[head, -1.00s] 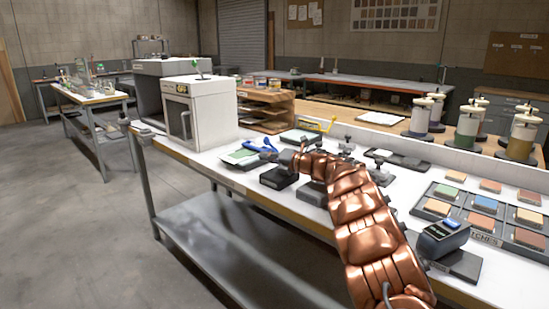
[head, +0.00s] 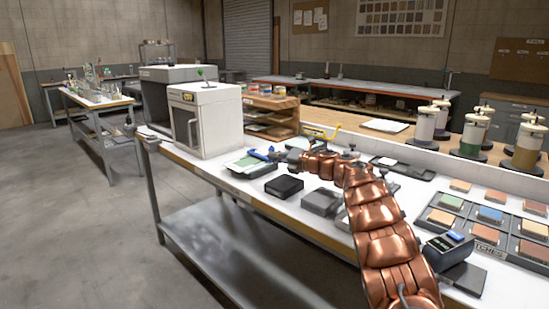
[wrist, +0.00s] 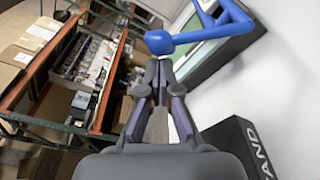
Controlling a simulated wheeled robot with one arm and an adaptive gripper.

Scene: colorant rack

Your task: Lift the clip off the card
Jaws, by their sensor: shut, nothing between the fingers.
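The blue clip (wrist: 210,33) lies on the card (wrist: 205,52) at the top right of the wrist view, its rounded end sticking out past the left edge. In the head view the blue clip (head: 262,155) is small, at the far side of the pale green card (head: 246,162) in its dark holder. My gripper (wrist: 158,70) is shut and empty. In the wrist view its fingertips appear just below the clip's rounded end; I cannot tell whether they touch. In the head view my gripper is small and partly hidden behind my arm.
A black block marked "STAND" (wrist: 245,150) is close at the lower right of the wrist view. In the head view a black block (head: 284,186) and a grey one (head: 321,201) sit on the white bench. A white cabinet (head: 212,125) stands left of the card.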

